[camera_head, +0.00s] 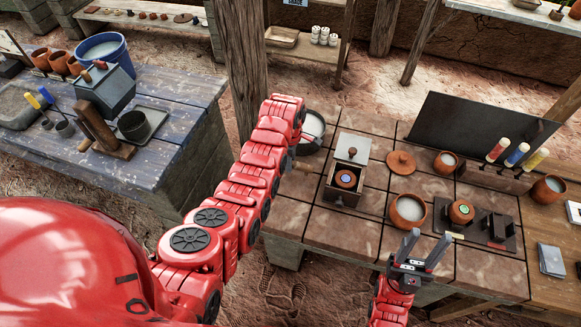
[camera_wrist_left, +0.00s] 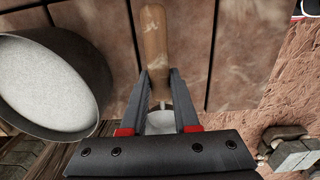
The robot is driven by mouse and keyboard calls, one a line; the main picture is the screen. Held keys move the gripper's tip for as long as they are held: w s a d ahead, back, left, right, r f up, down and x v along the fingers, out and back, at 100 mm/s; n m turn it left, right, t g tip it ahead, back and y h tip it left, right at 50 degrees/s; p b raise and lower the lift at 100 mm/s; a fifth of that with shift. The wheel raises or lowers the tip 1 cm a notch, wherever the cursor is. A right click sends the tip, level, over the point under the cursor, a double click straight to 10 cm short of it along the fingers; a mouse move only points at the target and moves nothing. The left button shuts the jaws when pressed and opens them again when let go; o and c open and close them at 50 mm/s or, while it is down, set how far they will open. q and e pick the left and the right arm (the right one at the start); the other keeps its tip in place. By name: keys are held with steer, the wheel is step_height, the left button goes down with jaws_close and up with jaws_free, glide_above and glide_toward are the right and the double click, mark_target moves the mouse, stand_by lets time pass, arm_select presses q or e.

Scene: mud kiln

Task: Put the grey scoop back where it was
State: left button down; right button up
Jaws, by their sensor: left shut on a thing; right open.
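The grey scoop (camera_wrist_left: 160,121) shows in the left wrist view, with its pale wooden handle (camera_wrist_left: 153,42) pointing up the picture. My left gripper (camera_wrist_left: 158,88) is shut on it where the handle meets the metal. Part of the scoop is hidden behind the gripper. In the head view my own left arm hides the left gripper and most of the scoop. A grey pot of white material (camera_wrist_left: 48,88) stands to the left of the scoop in the wrist view; it also shows in the head view (camera_head: 313,126). My right gripper (camera_head: 424,248) is open and empty at the tiled table's front.
A blue wooden table (camera_head: 165,178) stands left, across a gap.

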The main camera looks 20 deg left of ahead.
mark_target(291, 175)
arm_select(q)
steer(key=shift+f+p, duration=0.55)
steer(key=shift+p, duration=0.05)
steer(key=shift+f, duration=1.15)
steer(key=shift+f, duration=0.15)
steer(key=c, duration=1.1)
jaws_free()
steer(key=o, duration=0.4)
steer(key=shift+o, duration=0.2)
